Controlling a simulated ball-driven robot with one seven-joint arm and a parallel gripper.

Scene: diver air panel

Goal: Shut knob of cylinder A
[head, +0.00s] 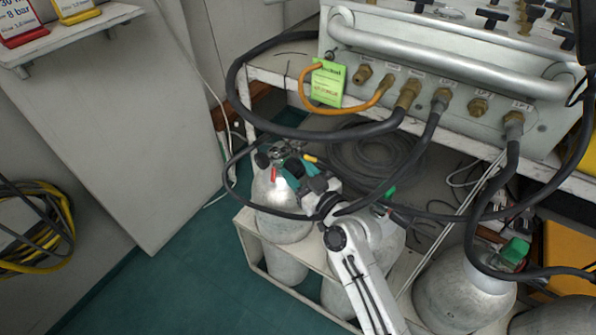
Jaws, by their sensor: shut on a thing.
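Cylinder A, which I take to be the leftmost grey gas cylinder (282,222), stands upright in a pale rack at the middle of the head view. Its valve has a black round part, a red piece and a teal-green knob (294,168). My gripper (299,172) reaches the valve from the lower right and is shut on what looks like this knob. The fingertips are small and partly merge with the valve parts, so the exact grip is hard to see. The knob's turn position cannot be told.
The grey air panel (440,60) with brass fittings and a green tag (328,84) stands on a shelf above. Black hoses (300,133) loop close around my gripper. More cylinders (462,290) stand right. Teal floor (190,285) is free at left.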

